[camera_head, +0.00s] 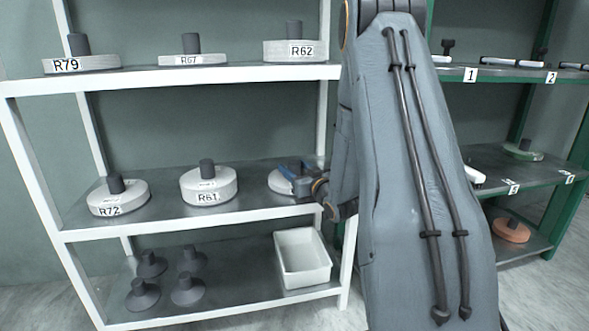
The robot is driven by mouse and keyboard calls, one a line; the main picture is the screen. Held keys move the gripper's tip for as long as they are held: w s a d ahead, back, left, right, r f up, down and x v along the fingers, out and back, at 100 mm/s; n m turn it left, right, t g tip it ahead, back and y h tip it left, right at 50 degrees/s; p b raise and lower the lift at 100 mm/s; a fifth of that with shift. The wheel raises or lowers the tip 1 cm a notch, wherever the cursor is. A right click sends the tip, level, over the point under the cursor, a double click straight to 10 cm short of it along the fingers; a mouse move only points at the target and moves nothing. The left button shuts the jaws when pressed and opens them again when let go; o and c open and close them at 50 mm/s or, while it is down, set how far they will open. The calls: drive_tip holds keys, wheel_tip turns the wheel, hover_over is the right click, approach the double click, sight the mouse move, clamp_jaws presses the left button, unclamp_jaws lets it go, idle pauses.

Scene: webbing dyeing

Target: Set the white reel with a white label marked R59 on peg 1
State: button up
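A white reel (280,183) sits at the right end of the middle shelf of the white rack. Its label and its knob are hidden behind my gripper, so I cannot read whether it is R59. My gripper (295,176) is at this reel's top right side, low over it. Whether its fingers are open or shut on the knob is too small and covered to tell. The number 1 tag (471,75) is on the upper green shelf at the right. A dark upright post (448,47) stands behind and left of that tag, partly hidden by my arm.
White reels R79 (80,64), R67 (193,60), R62 (294,51), R72 (118,199) and R61 (208,186) stand on the white rack. A white bin (302,258) and several dark cones are below. The green rack (570,180) holds a green-edged reel (522,153) and an orange reel (511,231).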

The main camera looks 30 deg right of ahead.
drive_tip(key=shift+f+b, duration=0.1)
drive_tip(key=shift+b, duration=0.3)
drive_tip(key=s+p, duration=0.1)
drive_tip(key=s, duration=0.1)
drive_tip(key=s+p, duration=0.1)
drive_tip(key=s, duration=0.2)
drive_tip(key=s+a+p, duration=0.1)
drive_tip(key=s, duration=0.2)
drive_tip(key=shift+f, duration=0.1)
